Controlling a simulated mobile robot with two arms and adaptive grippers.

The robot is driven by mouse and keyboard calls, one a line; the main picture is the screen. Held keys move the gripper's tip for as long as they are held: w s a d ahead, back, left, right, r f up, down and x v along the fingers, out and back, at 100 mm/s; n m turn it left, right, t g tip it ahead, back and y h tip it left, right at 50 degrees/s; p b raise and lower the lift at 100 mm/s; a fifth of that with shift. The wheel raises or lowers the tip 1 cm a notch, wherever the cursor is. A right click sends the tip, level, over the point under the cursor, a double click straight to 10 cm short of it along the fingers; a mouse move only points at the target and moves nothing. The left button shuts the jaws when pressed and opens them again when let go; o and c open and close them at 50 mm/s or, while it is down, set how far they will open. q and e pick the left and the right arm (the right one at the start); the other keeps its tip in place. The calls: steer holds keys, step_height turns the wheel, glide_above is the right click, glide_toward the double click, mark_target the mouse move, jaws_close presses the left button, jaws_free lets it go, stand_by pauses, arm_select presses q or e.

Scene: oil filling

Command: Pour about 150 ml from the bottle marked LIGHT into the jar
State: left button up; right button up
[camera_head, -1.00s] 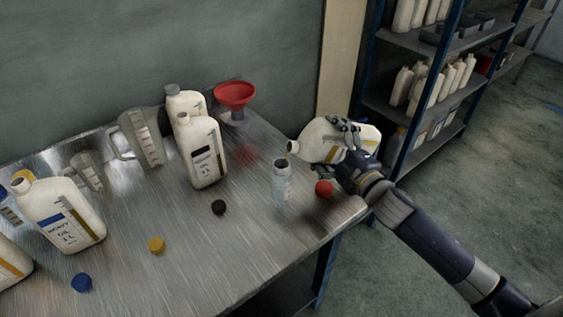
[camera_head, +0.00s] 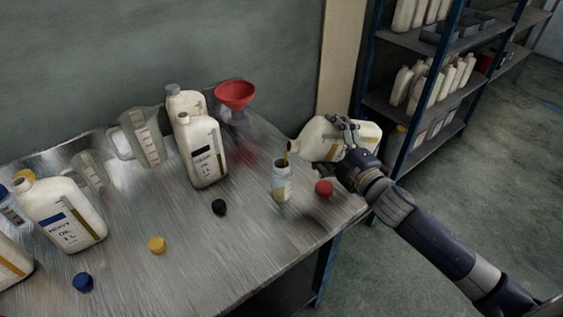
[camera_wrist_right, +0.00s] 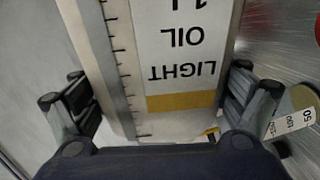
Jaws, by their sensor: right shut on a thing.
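The white bottle marked LIGHT (camera_head: 325,140) is tipped on its side above the right part of the table, its mouth toward the left. My right gripper (camera_head: 347,132) is shut on it. In the right wrist view the upside-down LIGHT OIL label (camera_wrist_right: 185,60) with a yellow band sits between the fingers (camera_wrist_right: 165,110). The small clear jar (camera_head: 282,182) stands upright on the table below the bottle's mouth. An amber stream (camera_head: 287,150) runs from the mouth down to the jar's opening. A printed scale on the jar (camera_wrist_right: 293,121) shows at the right of the wrist view. My left gripper is not in view.
A red cap (camera_head: 324,188) lies right of the jar, a black cap (camera_head: 219,207) left of it. The front middle of the table (camera_head: 215,265) is clear.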

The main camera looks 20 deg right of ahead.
steer(key=shift+a+r+n+p, duration=0.35)
steer(key=shift+r+n+p, duration=0.3)
steer(key=shift+p, duration=0.4)
stand_by(3.5)
